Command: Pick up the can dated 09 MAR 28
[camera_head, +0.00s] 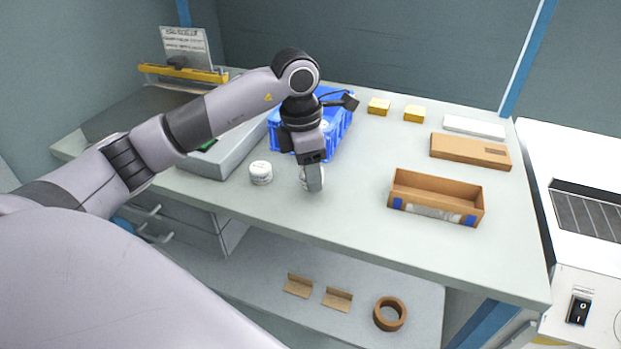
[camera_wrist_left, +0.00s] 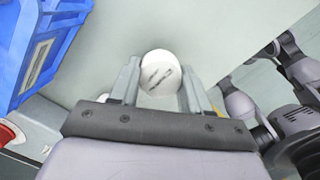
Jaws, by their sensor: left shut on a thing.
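My left gripper (camera_head: 313,176) points down over the bench and is shut on a white can (camera_head: 304,172). In the left wrist view the gripper (camera_wrist_left: 163,92) has its fingers on both sides of the can (camera_wrist_left: 160,70). Dark print shows on the can's round end, too small and blurred to read as a date. In the head view a finger hides part of this can. A second white can (camera_head: 261,172) stands upright on the bench to its left, its date not readable. My right gripper is not in view.
A blue crate (camera_head: 338,133) stands behind the gripper; its wall (camera_wrist_left: 32,55) is at the left in the wrist view. An open cardboard box (camera_head: 436,199) is to the right. Yellow blocks (camera_head: 378,106) lie further back. The bench front between gripper and box is clear.

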